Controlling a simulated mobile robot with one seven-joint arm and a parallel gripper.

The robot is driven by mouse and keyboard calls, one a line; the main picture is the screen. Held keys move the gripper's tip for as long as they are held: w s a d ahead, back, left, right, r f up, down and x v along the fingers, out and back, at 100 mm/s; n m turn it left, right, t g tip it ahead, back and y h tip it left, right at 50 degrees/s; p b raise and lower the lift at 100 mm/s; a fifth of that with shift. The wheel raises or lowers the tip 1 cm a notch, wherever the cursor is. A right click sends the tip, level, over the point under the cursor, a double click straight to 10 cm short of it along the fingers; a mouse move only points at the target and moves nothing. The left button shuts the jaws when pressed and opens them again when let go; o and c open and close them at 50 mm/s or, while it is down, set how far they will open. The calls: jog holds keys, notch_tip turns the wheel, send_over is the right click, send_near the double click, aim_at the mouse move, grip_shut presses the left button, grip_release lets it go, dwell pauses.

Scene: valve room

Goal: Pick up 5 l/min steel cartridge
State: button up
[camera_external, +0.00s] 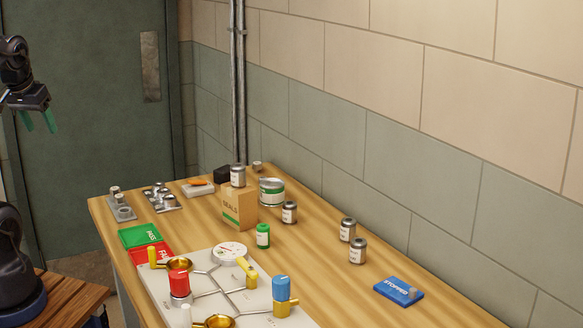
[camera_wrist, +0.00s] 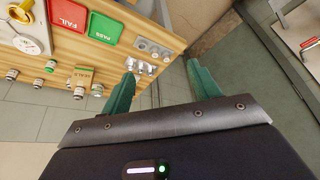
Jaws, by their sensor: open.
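Several small steel cartridges with white labels stand on the wooden bench, and the label print is too small to read. In the external view one (camera_external: 238,176) stands on top of the SEALS box (camera_external: 240,208). Another (camera_external: 289,212) stands right of the box, and two more (camera_external: 347,230) (camera_external: 357,251) stand further right near the wall. A green cartridge (camera_external: 263,236) stands in front of the box. My gripper (camera_external: 40,121) has green fingers and is at the far left, well away from the bench things. In the wrist view the fingers (camera_wrist: 160,65) are spread and empty.
A white valve board (camera_external: 235,290) with red and blue valve knobs fills the bench front. Green PASS (camera_external: 139,236) and red FAIL pads lie left of it. A green-labelled tin (camera_external: 271,191) stands behind the box. A blue STOPPED sign (camera_external: 398,291) lies right. Bare wood surrounds the right cartridges.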

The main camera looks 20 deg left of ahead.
jog(key=w+d+r+m, duration=0.2)
jog(key=w+d+m, duration=0.1)
jog(key=w+d, duration=0.35)
jog(key=w+d+r+m, duration=0.2)
jog(key=w+d, duration=0.3)
jog(key=w, duration=0.3)
jog(key=w+d+f+m+g+h, duration=0.1)
jog(key=w+d+f+m, duration=0.15)
jog(key=w+d, duration=0.5)
jog(key=w+d+f+m+g+h, duration=0.1)
jog(key=w+d+m, duration=0.25)
jog(key=d, duration=0.65)
jog(key=m+g+h, duration=0.1)
jog(key=m+g, duration=0.2)
jog(key=m, duration=0.5)
send_near(348, 220)
jog(key=f, duration=0.2)
jog(key=x, duration=0.5)
jog(key=shift+s+d+f, duration=0.15)
jog(key=shift+d+f, duration=0.05)
jog(key=shift+x, duration=2.65)
jog(key=shift+w+d+r, duration=0.1)
jog(key=shift+w+r, duration=0.05)
jog(key=shift+w, duration=0.05)
jog(key=c, duration=1.2)
